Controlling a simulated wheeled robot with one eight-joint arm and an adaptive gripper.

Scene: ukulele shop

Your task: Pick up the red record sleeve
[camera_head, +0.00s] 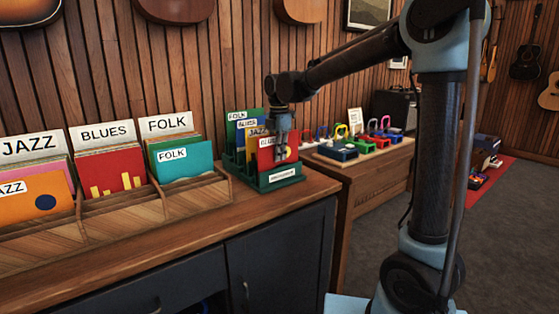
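A red record sleeve (266,161) with a yellow patch and a white label stands at the front of a small green rack (281,178) on the cabinet top. Yellow, blue and green sleeves stand behind it. My gripper (281,158) points down at the red sleeve and covers part of its face and label. Whether the fingers touch it or straddle it cannot be told, and their gap is too small to make out. Another red sleeve (112,172) with yellow bars stands in the wooden bin under the BLUES card.
A wooden bin (125,213) with JAZZ, BLUES and FOLK sections fills the cabinet top left of the rack. To the right, a lower table holds colourful small items (338,152). The front strip of the cabinet top (225,216) is clear. Slatted wall stands behind.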

